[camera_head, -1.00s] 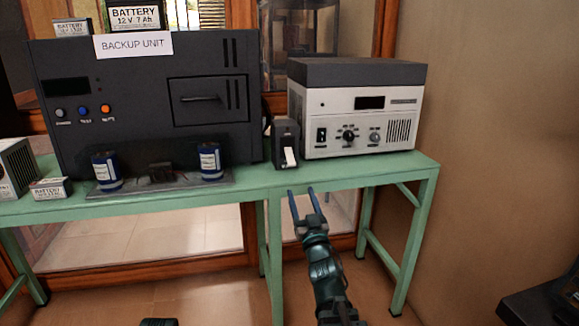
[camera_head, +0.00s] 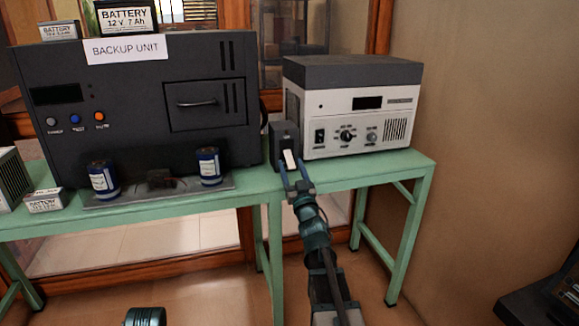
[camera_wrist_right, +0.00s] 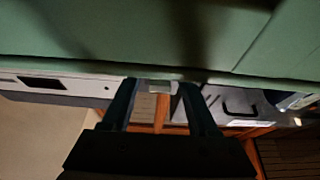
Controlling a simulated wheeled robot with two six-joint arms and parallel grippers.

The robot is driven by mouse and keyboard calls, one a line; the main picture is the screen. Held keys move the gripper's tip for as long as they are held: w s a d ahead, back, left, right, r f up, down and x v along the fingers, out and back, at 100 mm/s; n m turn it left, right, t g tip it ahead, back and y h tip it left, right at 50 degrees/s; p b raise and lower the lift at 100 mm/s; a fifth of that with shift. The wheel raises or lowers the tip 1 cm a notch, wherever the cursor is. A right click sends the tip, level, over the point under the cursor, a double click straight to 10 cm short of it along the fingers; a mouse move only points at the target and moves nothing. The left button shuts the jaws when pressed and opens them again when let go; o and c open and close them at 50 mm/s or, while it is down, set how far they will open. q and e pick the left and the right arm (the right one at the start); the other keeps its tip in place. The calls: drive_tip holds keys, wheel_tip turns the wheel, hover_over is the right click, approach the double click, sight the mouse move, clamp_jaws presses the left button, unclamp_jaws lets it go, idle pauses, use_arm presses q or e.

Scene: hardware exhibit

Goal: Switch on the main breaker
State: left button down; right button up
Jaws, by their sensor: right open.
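The main breaker looks to be the small dark box (camera_head: 284,140) standing on the green bench between the two larger units. Its white lever (camera_head: 289,159) is on the front face, with its free end low. My right gripper (camera_head: 291,170) is open, its two fingers pointing at the breaker. In the head view the fingertips lie on either side of the lever's lower end; whether they touch it I cannot tell. In the right wrist view a small pale piece, perhaps the lever (camera_wrist_right: 159,87), shows between the open fingers (camera_wrist_right: 160,100).
The green bench (camera_head: 330,176) carries the black backup unit (camera_head: 130,125) at left and a grey-white instrument (camera_head: 360,125) at right, both close to the breaker. Two blue cylinders (camera_head: 103,180) stand before the backup unit. The floor in front is clear.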

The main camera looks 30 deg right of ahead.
drive_tip(key=shift+c, duration=0.3)
clamp_jaws()
idle(1.1)
